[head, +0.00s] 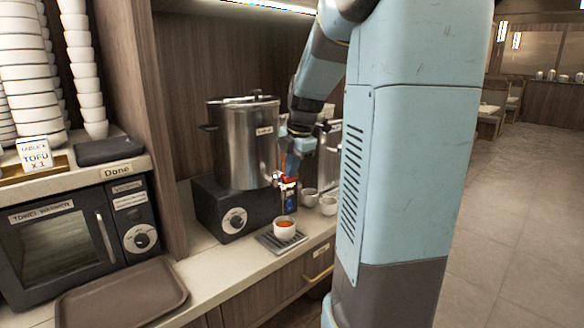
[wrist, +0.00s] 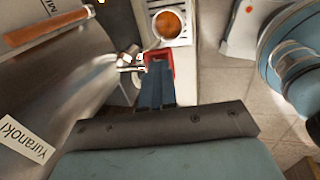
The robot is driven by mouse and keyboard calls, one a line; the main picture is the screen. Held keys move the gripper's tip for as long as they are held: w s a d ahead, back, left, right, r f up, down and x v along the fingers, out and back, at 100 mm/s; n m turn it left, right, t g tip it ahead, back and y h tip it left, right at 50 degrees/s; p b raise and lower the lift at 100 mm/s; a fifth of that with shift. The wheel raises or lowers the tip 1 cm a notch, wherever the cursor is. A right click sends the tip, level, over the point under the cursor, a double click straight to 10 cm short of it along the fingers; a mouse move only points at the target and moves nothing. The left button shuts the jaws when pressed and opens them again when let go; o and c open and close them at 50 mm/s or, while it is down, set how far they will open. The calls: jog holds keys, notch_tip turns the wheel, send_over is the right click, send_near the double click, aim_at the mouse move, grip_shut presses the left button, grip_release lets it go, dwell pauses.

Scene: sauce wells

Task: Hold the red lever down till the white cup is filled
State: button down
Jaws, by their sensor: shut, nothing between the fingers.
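The white cup (head: 284,233) stands upright on a drip tray (head: 262,240) below the tap of a steel urn (head: 232,150). Orange-brown liquid shows inside it, also in the wrist view, where the cup (wrist: 158,17) is at the top. The exact level is hard to judge. The red lever (wrist: 170,62) is at the tap, right at my fingertips. My gripper (wrist: 157,85) is shut with nothing between its fingers, and its tips overlap the lever from above. In the head view my gripper (head: 289,190) partly hides the tap and lever.
A second urn stands behind my arm. White cups (head: 328,205) sit right of the drip tray. A towel warmer (head: 70,240), a brown tray (head: 120,295) and stacked bowls (head: 28,75) are at left. The floor at right is open.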

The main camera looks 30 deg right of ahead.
aim_at(293, 179)
jog(key=shift+r, duration=0.2)
dwell(0.5)
jog(key=shift+r, duration=0.9)
notch_tip(293, 179, up, 13)
jog(key=shift+s+r, duration=0.15)
jog(key=shift+s, duration=0.2)
jog(key=shift+d, duration=0.1)
